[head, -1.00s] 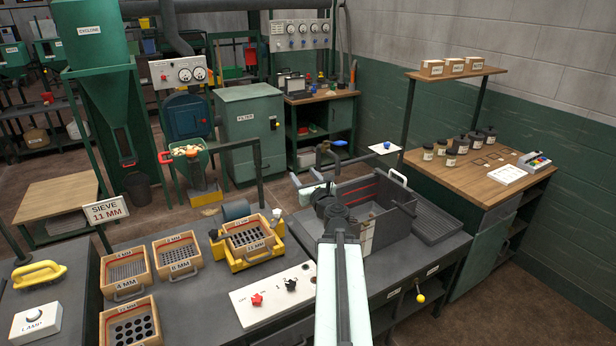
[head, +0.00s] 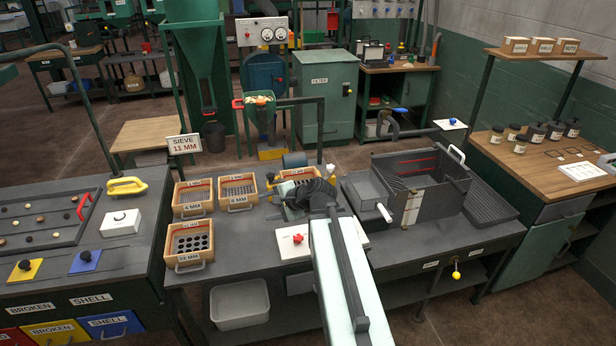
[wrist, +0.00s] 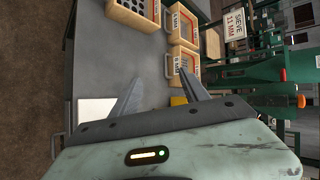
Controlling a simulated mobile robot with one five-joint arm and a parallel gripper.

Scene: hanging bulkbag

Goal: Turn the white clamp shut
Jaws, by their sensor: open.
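My gripper (head: 306,193) is over the sieve shaker in the head view and hides much of it. In the wrist view my gripper (wrist: 163,75) has its two fingers spread, with nothing between them. The shaker's yellow frame (wrist: 178,101) shows partly beside a finger there. The sieve box in the shaker (head: 298,173) is partly visible behind my gripper. I cannot pick out the white clamp for sure. A whitish handle (head: 384,212) sticks out at the left of the grey basin, to the right of my gripper and apart from it.
Several wooden sieves (head: 192,240) stand on the bench to the left. A white panel with a red knob (head: 298,238) lies just in front of the shaker. The grey basin (head: 440,205) stands to the right.

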